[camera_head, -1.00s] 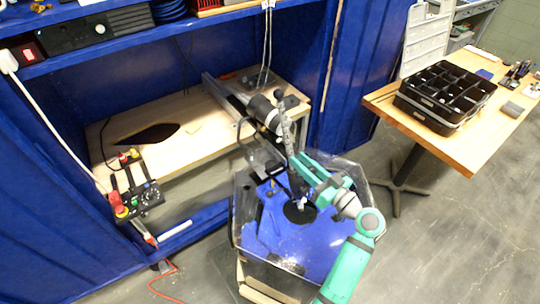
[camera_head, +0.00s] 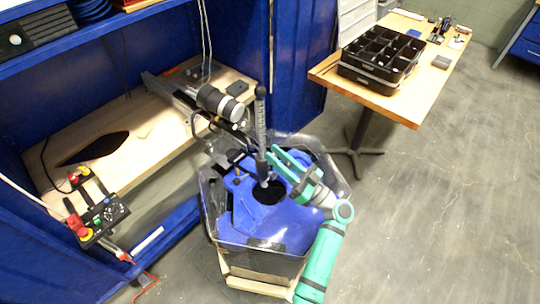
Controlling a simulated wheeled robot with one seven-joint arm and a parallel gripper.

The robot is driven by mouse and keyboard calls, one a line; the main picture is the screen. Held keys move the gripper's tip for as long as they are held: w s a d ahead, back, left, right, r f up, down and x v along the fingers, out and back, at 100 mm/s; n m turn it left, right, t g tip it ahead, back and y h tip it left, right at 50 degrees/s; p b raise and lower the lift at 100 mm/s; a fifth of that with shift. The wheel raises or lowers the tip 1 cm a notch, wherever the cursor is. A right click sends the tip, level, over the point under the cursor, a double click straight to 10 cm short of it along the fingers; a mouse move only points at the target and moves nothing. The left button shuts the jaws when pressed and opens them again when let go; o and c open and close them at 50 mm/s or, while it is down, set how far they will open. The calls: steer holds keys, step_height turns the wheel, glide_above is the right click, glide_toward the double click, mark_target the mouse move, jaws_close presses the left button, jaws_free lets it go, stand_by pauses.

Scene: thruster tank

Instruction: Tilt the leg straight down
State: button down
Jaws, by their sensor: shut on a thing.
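The leg (camera_head: 260,125) is a dark, thin shaft with a marked scale and a rounded top end. It stands close to upright in the picture, beside the grey and black motor-like cylinder (camera_head: 221,103) on the bench-side mount. Its lower end is over the blue tank (camera_head: 297,235), near the round dark opening (camera_head: 268,193) in the blue surface. My green gripper (camera_head: 271,164) comes from the lower right and is shut on the lower part of the leg. The fingers partly hide the contact, and the leg's lowest end is hard to make out.
Clear panels (camera_head: 333,168) rise around the tank rim. A control box (camera_head: 103,216) with coloured buttons is at left by the workbench (camera_head: 150,128). A wooden table (camera_head: 412,98) with a black organizer (camera_head: 382,53) stands at upper right. The floor at right is clear.

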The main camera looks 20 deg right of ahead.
steer(key=shift+s+d+f+h, duration=0.1)
steer(key=shift+h, duration=0.2)
steer(key=c, duration=1.5)
jaws_free()
steer(key=s+d, duration=0.2)
steer(key=s, duration=0.2)
steer(key=s+d+f, duration=0.1)
steer(key=s+d, duration=0.2)
steer(key=s, duration=0.2)
steer(key=s+d+f, duration=0.1)
steer(key=s+d, duration=0.2)
steer(key=s, duration=0.2)
steer(key=shift+s+d, duration=0.1)
steer(key=shift+d, duration=0.05)
